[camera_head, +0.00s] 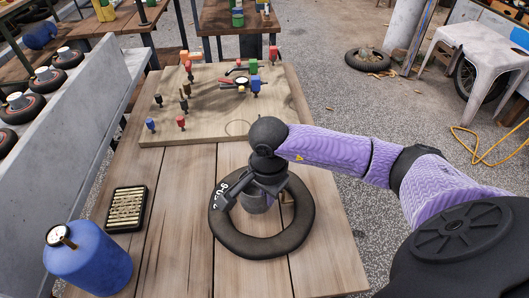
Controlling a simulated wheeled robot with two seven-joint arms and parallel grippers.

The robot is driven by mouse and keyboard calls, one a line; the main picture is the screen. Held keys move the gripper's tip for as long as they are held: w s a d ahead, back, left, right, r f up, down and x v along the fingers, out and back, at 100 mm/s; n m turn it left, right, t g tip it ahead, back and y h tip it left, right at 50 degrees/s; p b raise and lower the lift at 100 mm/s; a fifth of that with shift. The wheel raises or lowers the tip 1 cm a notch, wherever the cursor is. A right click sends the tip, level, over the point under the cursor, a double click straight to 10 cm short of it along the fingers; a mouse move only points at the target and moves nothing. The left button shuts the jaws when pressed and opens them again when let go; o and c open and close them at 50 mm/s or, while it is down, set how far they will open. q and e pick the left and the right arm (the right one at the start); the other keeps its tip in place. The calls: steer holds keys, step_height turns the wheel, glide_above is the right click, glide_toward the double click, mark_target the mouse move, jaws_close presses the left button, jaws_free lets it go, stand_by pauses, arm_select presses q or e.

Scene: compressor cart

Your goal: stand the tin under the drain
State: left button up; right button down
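A small grey tin (254,203) stands inside the ring of a black tyre lying flat on the wooden table. My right gripper (250,194) reaches in from the right and is over the tin, with its fingers down around or beside it. The gripper body hides part of the tin, and I cannot tell whether the fingers touch it. A blue tank (88,262) with a round gauge on top stands at the table's lower left. No drain can be made out on the part that shows. My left gripper is not in view.
The tyre (225,235) surrounds the tin. A black tray of brass-coloured pieces (127,209) lies at the left. Behind is a wooden board (215,112) with coloured pegs and tools. A grey shelf (60,120) flanks the left side. Bare planks lie between tray and tyre.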

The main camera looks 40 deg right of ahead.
mark_target(268, 208)
step_height(268, 208, down, 4)
steer(key=shift+r+b, duration=0.25)
steer(key=shift+b, duration=0.25)
steer(key=shift+f, duration=0.2)
steer(key=c, duration=0.9)
jaws_free()
steer(key=shift+r, duration=0.1)
steer(key=shift+o, duration=0.3)
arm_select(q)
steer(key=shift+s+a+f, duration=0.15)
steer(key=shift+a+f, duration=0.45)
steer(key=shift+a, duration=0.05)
